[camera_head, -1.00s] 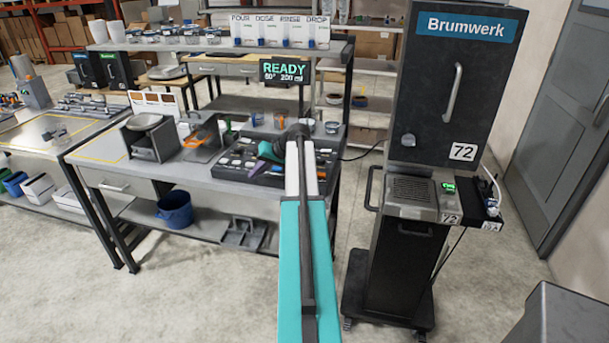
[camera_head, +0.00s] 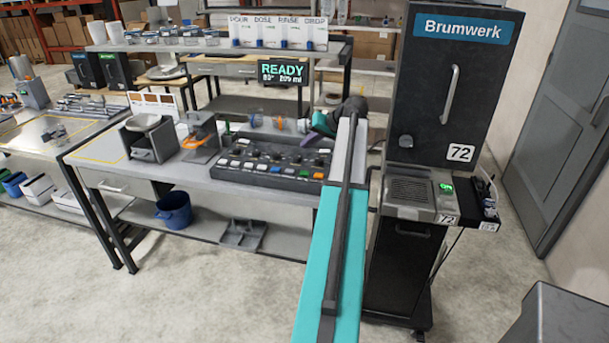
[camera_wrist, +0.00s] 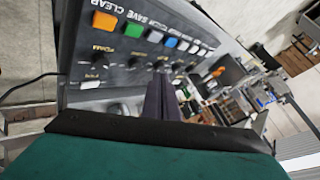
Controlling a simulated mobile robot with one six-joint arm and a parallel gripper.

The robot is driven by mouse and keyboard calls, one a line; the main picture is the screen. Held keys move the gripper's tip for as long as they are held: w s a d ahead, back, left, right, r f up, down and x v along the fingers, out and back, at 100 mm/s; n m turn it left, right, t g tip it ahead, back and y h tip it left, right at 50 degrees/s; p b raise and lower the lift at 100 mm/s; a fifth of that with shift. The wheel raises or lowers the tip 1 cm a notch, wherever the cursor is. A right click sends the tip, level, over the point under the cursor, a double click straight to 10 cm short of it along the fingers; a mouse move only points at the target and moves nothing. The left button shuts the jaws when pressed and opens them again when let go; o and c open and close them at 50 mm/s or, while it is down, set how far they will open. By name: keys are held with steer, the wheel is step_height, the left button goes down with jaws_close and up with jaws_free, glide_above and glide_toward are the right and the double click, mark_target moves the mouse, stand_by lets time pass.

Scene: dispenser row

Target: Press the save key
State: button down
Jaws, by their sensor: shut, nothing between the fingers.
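The control panel (camera_head: 262,170) is a dark box on the bench with a row of coloured keys along its front and knobs behind. The save key (camera_wrist: 132,28) is the green one, beside the SAVE lettering and next to the orange clear key (camera_wrist: 104,21) at the end of the row. In the head view the green key (camera_head: 303,173) is near the panel's right end. My gripper (camera_head: 318,124) is above the panel's back right side, apart from the keys. In the wrist view its dark fingers (camera_wrist: 162,92) are together and empty, over the knob side.
A display (camera_head: 283,72) reading READY hangs behind the panel. The tall Brumwerk cabinet (camera_head: 455,100) is close on my arm's right. A scale (camera_head: 150,138) stands left on the bench.

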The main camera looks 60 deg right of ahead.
mark_target(307, 174)
steer(key=shift+f, duration=0.1)
steer(key=shift+f+b, duration=2.1)
steer(key=shift+f, duration=2.25)
steer(key=shift+f, duration=0.15)
steer(key=shift+w+f+b, duration=0.15)
steer(key=shift+f+b, duration=0.1)
steer(key=shift+b, duration=0.05)
steer(key=shift+f, duration=0.5)
steer(key=shift+r, duration=0.1)
stand_by(0.4)
steer(key=shift+r, duration=0.85)
